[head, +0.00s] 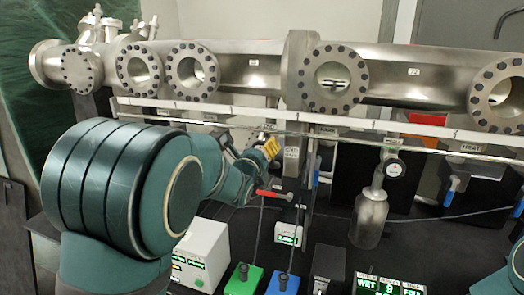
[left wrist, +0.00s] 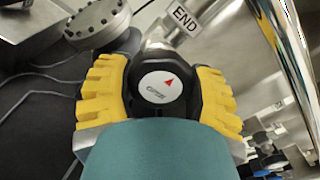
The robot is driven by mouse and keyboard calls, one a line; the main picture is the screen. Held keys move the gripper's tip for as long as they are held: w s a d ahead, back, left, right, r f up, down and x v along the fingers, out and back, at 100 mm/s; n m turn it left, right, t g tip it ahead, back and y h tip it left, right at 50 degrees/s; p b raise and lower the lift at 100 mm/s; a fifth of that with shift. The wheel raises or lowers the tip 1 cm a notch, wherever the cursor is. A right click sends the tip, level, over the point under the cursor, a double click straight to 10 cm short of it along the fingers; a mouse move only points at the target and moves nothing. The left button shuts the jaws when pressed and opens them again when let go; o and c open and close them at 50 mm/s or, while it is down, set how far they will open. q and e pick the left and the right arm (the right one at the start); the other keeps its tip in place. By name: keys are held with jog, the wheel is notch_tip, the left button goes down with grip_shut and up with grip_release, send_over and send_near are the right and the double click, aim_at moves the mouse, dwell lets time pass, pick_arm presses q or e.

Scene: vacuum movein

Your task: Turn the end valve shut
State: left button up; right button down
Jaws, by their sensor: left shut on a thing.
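The end valve's round black knob (left wrist: 164,88) shows in the middle of the left wrist view. In the head view my left gripper (head: 267,149) is at the rail below the large steel tube, and I cannot make out the knob there. My right gripper is not in view.
The steel tube with bolted flanges (head: 252,73) runs across the back, with a white rail (head: 220,109) below it. A red-handled valve (head: 273,194) is close under my left gripper. A gauge on a cylinder (head: 370,217), a green pedal box (head: 243,280) and a blue one (head: 284,284) stand nearby.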

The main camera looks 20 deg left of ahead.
pick_arm(q)
jog(key=o, duration=0.9)
jog(key=s, duration=1.2)
jog(key=shift+a, duration=0.2)
